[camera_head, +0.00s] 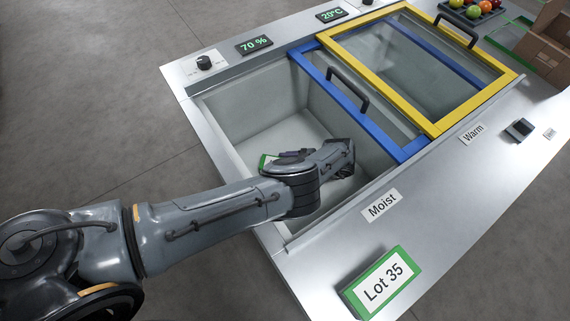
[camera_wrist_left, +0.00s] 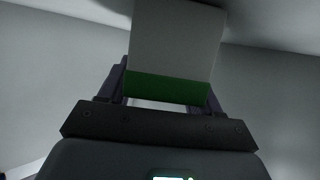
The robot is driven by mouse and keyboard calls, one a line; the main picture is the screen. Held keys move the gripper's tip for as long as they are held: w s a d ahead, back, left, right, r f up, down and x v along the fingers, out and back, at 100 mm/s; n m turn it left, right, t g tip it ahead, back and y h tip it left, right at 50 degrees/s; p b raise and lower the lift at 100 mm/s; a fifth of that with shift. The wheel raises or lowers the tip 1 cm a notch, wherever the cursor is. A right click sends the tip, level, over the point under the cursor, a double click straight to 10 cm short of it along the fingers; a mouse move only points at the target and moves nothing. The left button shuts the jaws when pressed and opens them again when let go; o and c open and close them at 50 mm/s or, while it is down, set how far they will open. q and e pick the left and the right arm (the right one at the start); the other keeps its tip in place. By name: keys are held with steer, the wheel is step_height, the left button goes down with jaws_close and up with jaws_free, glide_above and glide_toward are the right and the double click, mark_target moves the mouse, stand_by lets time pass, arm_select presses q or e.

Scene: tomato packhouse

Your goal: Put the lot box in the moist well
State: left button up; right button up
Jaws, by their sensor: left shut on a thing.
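The lot box is white with a green band and fills the top middle of the left wrist view (camera_wrist_left: 175,50). In the head view only a small green and white part of it (camera_head: 264,162) shows beside my arm. My left gripper (camera_head: 288,156) is shut on it; its dark fingers (camera_wrist_left: 165,90) flank the box in the wrist view. The gripper and box are inside the open moist well (camera_head: 250,95), the one by the "Moist" label. My arm hides most of the box, and I cannot tell whether it touches the well floor. My right gripper is not in view.
A blue-framed glass lid (camera_head: 345,85) with a black handle lies right of the well's opening. A yellow-framed lid (camera_head: 435,125) covers the warm side. A green "Lot 35" sign (camera_head: 382,282) stands on the front counter. Displays read 70 % and 20°C. A tomato tray (camera_head: 497,12) is at upper right.

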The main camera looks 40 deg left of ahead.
arm_select(q)
steer(key=shift+f, duration=0.15)
steer(key=o, duration=1.3)
steer(key=shift+r, duration=0.2)
steer(key=v, duration=0.5)
steer(key=shift+w+d, duration=0.3)
steer(key=shift+d, duration=0.05)
steer(key=shift+v, duration=0.8)
steer(key=shift+r, duration=0.2)
